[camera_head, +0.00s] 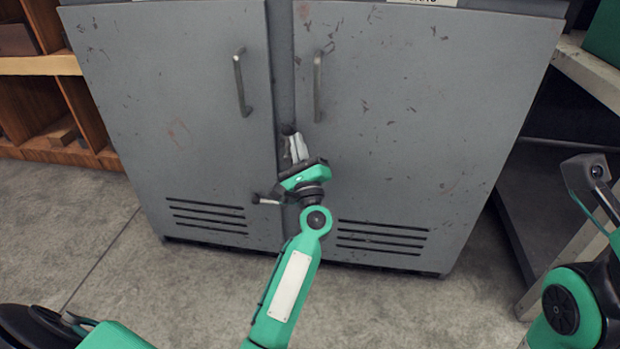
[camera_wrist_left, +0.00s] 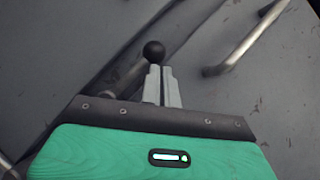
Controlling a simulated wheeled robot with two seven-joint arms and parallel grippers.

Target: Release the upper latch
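A grey two-door metal cabinet (camera_head: 430,120) stands in front of me, its doors meeting at a middle seam. The upper latch's black ball knob (camera_head: 288,130) is at the seam, just beyond my left gripper (camera_head: 293,137). In the left wrist view, the knob (camera_wrist_left: 154,51) sits at the tips of the left gripper's pale fingers (camera_wrist_left: 162,72). The fingers are close together with only a thin gap, and I see nothing held between them. The rest of the upper latch is mostly hidden behind the gripper. A lower latch (camera_head: 268,200) with a dark knob points left below it.
Vertical bar handles, left (camera_head: 242,84) and right (camera_head: 318,86), flank the seam above the gripper. Wooden shelving (camera_head: 50,65) stands at the left and a grey bench (camera_head: 590,68) at the right. Concrete floor (camera_head: 90,230) is open before the cabinet.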

